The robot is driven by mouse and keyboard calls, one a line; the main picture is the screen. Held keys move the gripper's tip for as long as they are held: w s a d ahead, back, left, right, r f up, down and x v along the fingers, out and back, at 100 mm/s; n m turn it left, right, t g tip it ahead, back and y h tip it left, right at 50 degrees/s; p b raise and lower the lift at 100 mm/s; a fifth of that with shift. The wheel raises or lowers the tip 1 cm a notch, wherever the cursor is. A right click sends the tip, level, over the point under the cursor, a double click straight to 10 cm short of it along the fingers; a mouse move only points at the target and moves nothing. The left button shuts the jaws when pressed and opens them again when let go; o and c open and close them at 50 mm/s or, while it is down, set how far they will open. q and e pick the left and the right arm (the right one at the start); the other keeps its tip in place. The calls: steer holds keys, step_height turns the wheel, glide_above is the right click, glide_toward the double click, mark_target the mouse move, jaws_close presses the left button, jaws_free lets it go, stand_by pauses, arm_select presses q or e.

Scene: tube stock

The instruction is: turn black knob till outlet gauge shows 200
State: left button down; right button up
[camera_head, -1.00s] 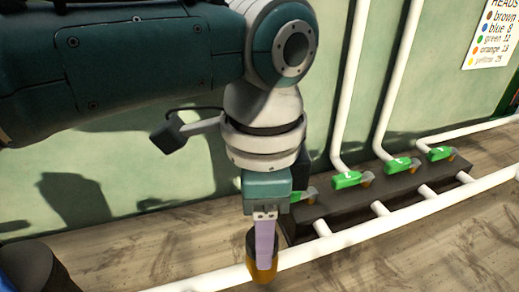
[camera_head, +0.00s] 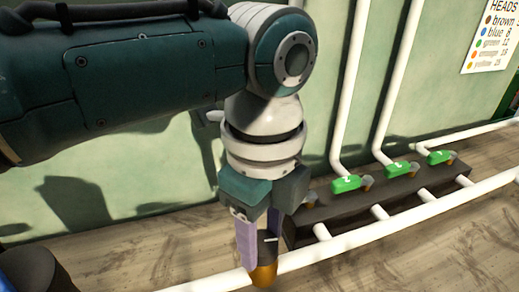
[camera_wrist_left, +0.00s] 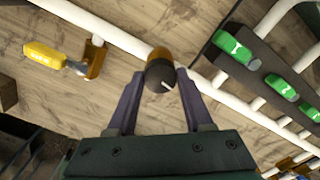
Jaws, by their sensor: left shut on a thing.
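The black knob (camera_head: 268,243) sits on a brass body (camera_head: 263,272) on the white pipe along the floor. A white line marks its top. In the left wrist view the knob (camera_wrist_left: 160,75) is between the fingers, its white mark facing lower right. My left gripper (camera_head: 255,252) points down and is shut on the knob, one purple finger on each side (camera_wrist_left: 161,74). In the head view the near finger hides part of the knob. No outlet gauge face can be made out in either view. My right gripper is not in view.
Green-handled valves (camera_head: 346,184) stand on a dark block (camera_head: 320,207) at the right, close to the gripper. A yellow-handled valve (camera_wrist_left: 43,55) shows in the left wrist view. A colour list (camera_head: 492,38) hangs on the wall. Bare floor (camera_head: 400,262) lies at front right.

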mark_target(263, 242)
arm_select(q)
steer(key=shift+m, duration=1.9)
steer(key=shift+c, duration=1.5)
jaws_free()
step_height(263, 242, up, 10)
